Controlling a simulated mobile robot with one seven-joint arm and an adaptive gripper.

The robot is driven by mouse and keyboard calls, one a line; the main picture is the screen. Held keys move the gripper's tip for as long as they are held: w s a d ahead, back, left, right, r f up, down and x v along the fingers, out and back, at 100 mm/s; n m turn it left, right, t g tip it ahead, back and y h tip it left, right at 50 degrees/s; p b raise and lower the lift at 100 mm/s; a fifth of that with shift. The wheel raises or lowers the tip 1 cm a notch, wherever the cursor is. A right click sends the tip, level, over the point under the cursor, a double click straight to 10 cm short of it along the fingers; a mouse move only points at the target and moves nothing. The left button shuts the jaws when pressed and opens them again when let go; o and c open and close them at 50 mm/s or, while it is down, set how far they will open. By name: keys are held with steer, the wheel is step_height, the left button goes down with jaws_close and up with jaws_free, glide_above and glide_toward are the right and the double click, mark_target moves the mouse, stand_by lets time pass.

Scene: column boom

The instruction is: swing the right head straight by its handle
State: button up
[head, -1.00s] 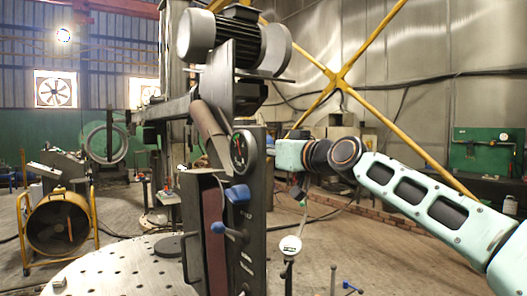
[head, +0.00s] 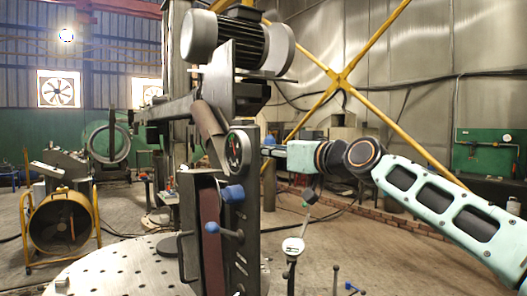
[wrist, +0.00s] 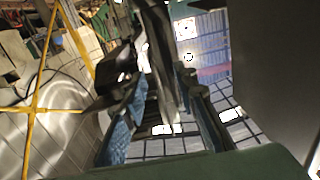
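The near right head (head: 243,215) stands upright in the head view, with a brown belt, a motor (head: 225,38) on top and a round dial (head: 238,150). A dark looped handle (head: 185,258) is on its left side. A lever with a blue ball (head: 212,228) and a blue knob (head: 233,193) are on its front. My arm reaches in from the right, and its end goes behind the head by the dial. In the wrist view my gripper (wrist: 168,90) has its blue-padded fingers apart. A dark bar (wrist: 160,50) runs between or beyond them; contact cannot be told.
A perforated round table (head: 115,270) lies below the head. A yellow-framed fan (head: 60,222) stands at left. A small gauge on a stand (head: 293,246) is right of the head.

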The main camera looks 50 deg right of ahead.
steer(key=v, duration=0.9)
steer(key=shift+a, duration=0.2)
steer(key=shift+s, duration=0.1)
